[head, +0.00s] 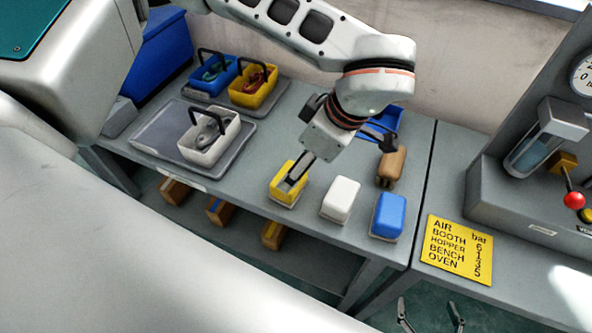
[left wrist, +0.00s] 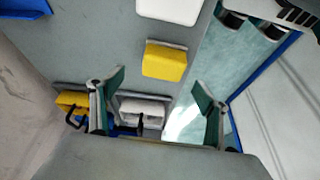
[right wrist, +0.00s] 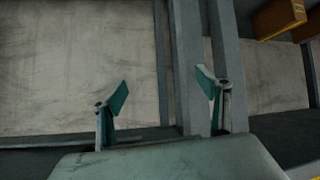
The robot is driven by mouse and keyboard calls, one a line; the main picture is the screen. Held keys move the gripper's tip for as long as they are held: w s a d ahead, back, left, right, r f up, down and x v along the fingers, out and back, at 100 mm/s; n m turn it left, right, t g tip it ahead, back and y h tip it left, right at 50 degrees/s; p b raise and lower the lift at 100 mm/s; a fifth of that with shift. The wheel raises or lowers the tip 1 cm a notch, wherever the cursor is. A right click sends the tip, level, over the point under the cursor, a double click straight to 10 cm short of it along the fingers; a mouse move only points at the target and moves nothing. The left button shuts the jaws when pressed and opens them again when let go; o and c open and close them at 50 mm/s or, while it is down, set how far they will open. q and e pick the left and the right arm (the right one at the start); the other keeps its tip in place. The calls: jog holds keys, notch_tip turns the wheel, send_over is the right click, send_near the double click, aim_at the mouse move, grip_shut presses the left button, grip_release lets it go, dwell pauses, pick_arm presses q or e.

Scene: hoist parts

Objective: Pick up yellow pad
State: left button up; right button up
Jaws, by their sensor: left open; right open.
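The yellow pad (head: 277,189) lies on the grey bench at the left of a row with a white pad (head: 341,200) and a blue pad (head: 388,215). My left gripper (head: 339,162) is open and empty, pointing down above the bench; one finger overlaps the yellow pad in the head view. In the left wrist view the yellow pad (left wrist: 164,61) shows whole, beyond and between the open fingers (left wrist: 158,85), with no contact visible. My right gripper (head: 430,314) is open and empty, low at the bench's front; its fingers (right wrist: 165,85) show apart in the right wrist view.
A grey tray with a white basket (head: 208,150) lies left of the pads. Blue (head: 211,86) and yellow (head: 252,97) baskets stand behind it. A brown block (head: 391,168) stands behind the blue pad. A yellow sign (head: 456,250) lies on the right bench.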

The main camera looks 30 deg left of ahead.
pick_arm(q)
jog(key=x, duration=0.7)
jog(key=shift+s+f, duration=0.1)
jog(key=shift+s, duration=0.2)
jog(key=c, duration=1.2)
